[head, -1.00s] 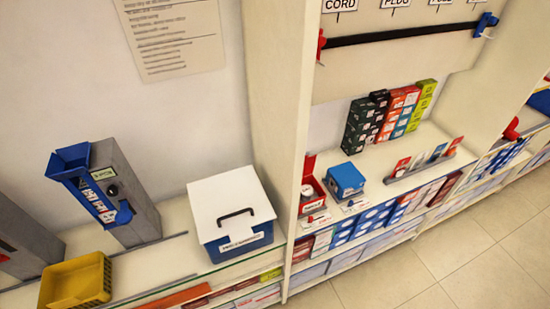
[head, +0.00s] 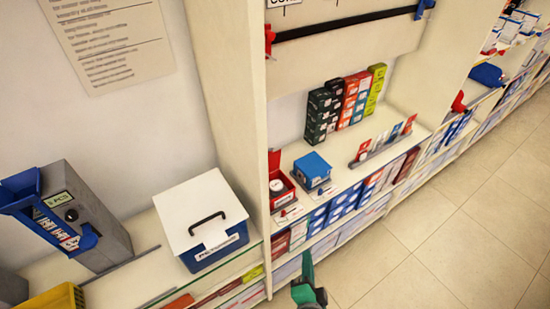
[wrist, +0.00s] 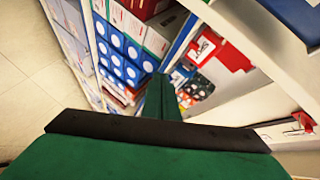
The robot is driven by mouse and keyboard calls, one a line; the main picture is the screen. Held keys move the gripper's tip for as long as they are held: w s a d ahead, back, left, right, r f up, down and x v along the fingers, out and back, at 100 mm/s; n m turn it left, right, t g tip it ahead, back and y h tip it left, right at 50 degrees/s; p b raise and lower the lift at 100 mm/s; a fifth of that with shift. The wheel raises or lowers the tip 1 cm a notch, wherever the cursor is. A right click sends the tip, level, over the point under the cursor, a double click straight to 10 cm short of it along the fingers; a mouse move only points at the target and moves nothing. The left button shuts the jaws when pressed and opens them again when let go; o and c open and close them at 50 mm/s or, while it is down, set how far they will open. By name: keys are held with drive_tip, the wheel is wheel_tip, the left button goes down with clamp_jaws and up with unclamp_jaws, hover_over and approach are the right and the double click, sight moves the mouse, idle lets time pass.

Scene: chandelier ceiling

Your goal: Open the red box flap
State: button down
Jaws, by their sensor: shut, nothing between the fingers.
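The red box (head: 283,192) stands on the shelf just right of the upright panel. A red flap (head: 274,161) stands upright at its back left, and a round white item shows inside the box. My green gripper (head: 309,284) is low in front of the shelf, apart from and below the red box. In the wrist view my gripper fingers (wrist: 161,97) are together with nothing between them. A red surface with a white label (wrist: 225,52) lies beyond them on the right; I cannot tell if it is the red box.
A blue box (head: 312,169) sits right of the red box. Small upright cartons (head: 345,100) stand behind. A white-lidded blue box (head: 208,218) is left of the upright panel (head: 232,90). Stacked boxes fill the lower shelf. The tiled floor (head: 440,235) is clear at the right.

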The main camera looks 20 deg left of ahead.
drive_tip(key=w+a+r+n+g+y, duration=0.1)
drive_tip(key=w+a+r+g+y, duration=0.15)
drive_tip(key=w+r+y, duration=0.55)
drive_tip(key=w+a+r+n+g+y, duration=0.1)
drive_tip(key=w+a+r, duration=0.3)
drive_tip(key=r, duration=0.8)
drive_tip(key=x, duration=1.3)
drive_tip(key=shift+a, duration=0.25)
drive_tip(key=shift+w+f, duration=0.1)
drive_tip(key=shift+f, duration=0.05)
